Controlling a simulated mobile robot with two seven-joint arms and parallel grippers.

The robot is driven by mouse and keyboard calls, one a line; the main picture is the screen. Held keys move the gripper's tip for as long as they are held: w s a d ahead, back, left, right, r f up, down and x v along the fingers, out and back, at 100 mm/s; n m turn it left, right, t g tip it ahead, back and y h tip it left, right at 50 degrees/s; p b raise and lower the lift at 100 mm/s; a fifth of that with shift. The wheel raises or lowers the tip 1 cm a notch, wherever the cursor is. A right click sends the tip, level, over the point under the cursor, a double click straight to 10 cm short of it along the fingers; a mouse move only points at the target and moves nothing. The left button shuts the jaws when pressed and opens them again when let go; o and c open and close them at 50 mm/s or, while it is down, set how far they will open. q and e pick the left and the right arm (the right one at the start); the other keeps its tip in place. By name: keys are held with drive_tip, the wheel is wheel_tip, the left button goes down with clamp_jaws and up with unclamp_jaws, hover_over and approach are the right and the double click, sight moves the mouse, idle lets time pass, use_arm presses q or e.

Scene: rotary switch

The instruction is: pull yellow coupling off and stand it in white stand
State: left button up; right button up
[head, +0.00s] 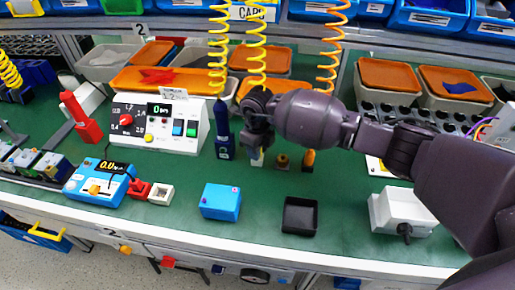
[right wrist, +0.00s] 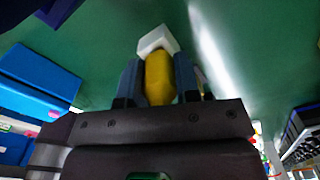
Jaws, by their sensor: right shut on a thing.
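My right gripper (head: 257,143) is shut on the yellow coupling (right wrist: 158,77), which shows between its two fingers in the right wrist view. A small white block (right wrist: 157,40), which looks like the white stand, is at the coupling's far end. I cannot tell whether they touch or the coupling sits in it. In the head view the white block (head: 257,159) shows just under the gripper, and the coupling is mostly hidden. My left gripper is not in view.
A brown fitting (head: 283,161) and an orange piece (head: 309,158) stand just right of the gripper. A blue bottle-like tool (head: 223,140) is close on the left. A blue box (head: 221,202) and black tray (head: 299,215) are nearer the front. Coiled hoses hang behind.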

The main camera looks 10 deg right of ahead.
drive_tip(key=shift+f, duration=0.25)
drive_tip(key=o, duration=1)
drive_tip(key=shift+r, duration=0.3)
wheel_tip(320, 180, up, 3)
drive_tip(key=shift+w+r, duration=0.1)
wheel_tip(320, 180, up, 6)
drive_tip(key=shift+f+p, duration=0.2)
drive_tip(key=shift+p, duration=0.35)
drive_tip(key=shift+r, duration=0.6)
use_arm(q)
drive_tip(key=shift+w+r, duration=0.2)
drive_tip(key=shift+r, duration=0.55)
use_arm(e)
drive_tip(key=shift+r, duration=0.15)
